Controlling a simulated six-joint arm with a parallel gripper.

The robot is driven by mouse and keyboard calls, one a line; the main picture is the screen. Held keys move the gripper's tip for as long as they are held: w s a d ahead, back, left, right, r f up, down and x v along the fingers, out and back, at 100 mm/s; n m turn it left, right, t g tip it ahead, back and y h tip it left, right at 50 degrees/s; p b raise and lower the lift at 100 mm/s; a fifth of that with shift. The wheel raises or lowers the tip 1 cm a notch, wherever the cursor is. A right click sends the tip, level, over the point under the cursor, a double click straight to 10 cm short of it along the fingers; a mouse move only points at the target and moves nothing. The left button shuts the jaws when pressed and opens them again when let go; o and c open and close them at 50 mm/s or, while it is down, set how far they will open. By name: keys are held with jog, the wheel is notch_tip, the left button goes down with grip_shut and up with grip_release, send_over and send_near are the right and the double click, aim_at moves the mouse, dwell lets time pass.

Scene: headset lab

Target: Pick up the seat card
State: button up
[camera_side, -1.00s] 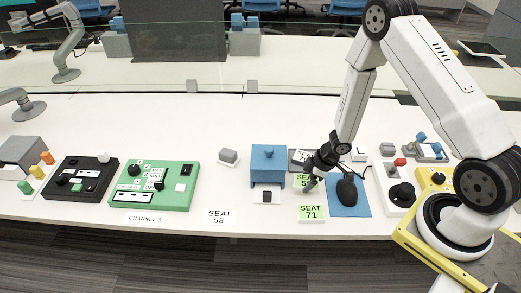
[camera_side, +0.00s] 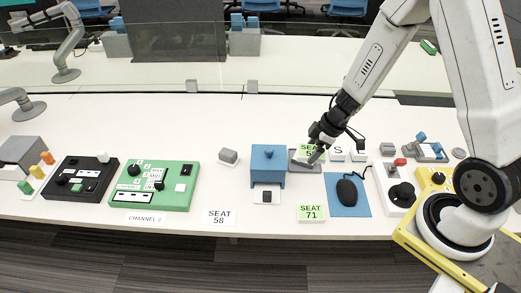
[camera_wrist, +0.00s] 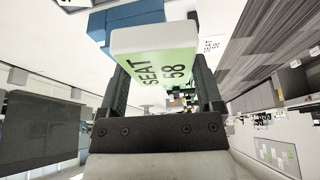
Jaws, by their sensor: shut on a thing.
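The seat card (camera_side: 309,149) is a small block with a green face reading SEAT 58. It is in my gripper (camera_side: 315,158), above a grey tray-like piece (camera_side: 305,168) in the side view. I cannot tell whether the card touches that piece. In the wrist view the card (camera_wrist: 150,66) sits between the two dark fingers of my gripper (camera_wrist: 160,82), which is shut on it. The fingers cover part of the card's sides.
A blue box (camera_side: 268,160) stands just left of the card. A mouse (camera_side: 347,190) on a blue mat (camera_side: 350,208) lies to the right. A green SEAT 71 label (camera_side: 312,213) and a white SEAT 58 label (camera_side: 219,217) lie along the front edge.

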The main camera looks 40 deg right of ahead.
aim_at(311, 148)
jog(key=shift+r, duration=1.2)
jog(key=shift+r, duration=0.1)
jog(key=shift+w+d+r+m+h, duration=0.1)
jog(key=shift+w+r+m+h, duration=0.1)
jog(key=shift+r+m+h, duration=0.45)
jog(key=shift+w+d+r+m, duration=0.15)
jog(key=shift+r+m, duration=0.25)
jog(key=shift+m, duration=0.7)
jog(key=shift+w+d+r+m+h, duration=0.1)
jog(key=shift+w+r+m+h, duration=0.3)
jog(key=shift+m, duration=0.45)
jog(key=shift+w+a+r+m+t, duration=0.15)
jog(key=shift+r+m+t, duration=0.25)
jog(key=shift+r+m, duration=0.15)
jog(key=shift+w+a+m+h, duration=0.25)
jog(key=shift+w+a+m, duration=0.1)
jog(key=shift+w+m, duration=0.1)
jog(key=w+a+f, duration=0.1)
jog(key=a+f, duration=0.3)
jog(key=a, duration=0.4)
jog(key=a+f, duration=0.5)
jog(key=a, duration=0.2)
jog(key=shift+w+a+m, duration=0.4)
jog(key=shift+w, duration=0.1)
